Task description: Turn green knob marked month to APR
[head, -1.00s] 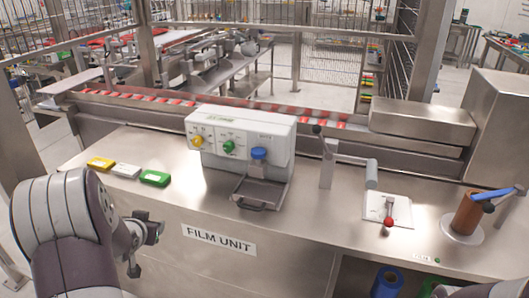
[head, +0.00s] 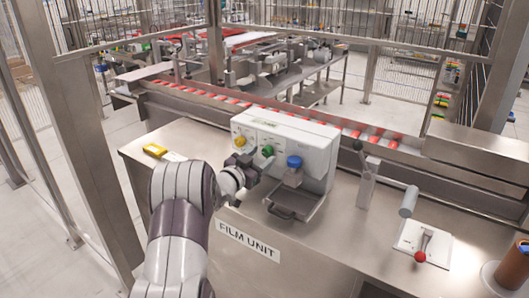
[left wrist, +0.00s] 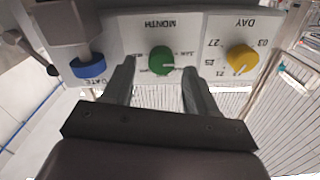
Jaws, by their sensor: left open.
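The green knob (head: 267,150) is on the front of the white control box (head: 308,135), between a yellow knob (head: 240,141) and a blue knob (head: 294,161). The left wrist view shows the panel upside down, with the green knob (left wrist: 161,57) under the word MONTH and a pale pointer mark towards the picture's right. The small month labels are too blurred to read surely. My left gripper (left wrist: 160,72) is open, its fingers on either side of the green knob in that view; I cannot tell whether they touch it. In the head view my left gripper (head: 251,164) is close in front of the panel. My right gripper is out of view.
The yellow DAY knob (left wrist: 241,58) and blue DATE knob (left wrist: 88,66) flank the fingers. A metal tray (head: 294,204) juts out below the blue knob. A lever plate with a red-tipped handle (head: 421,255) and a steel post (head: 366,187) stand to the right on the bench.

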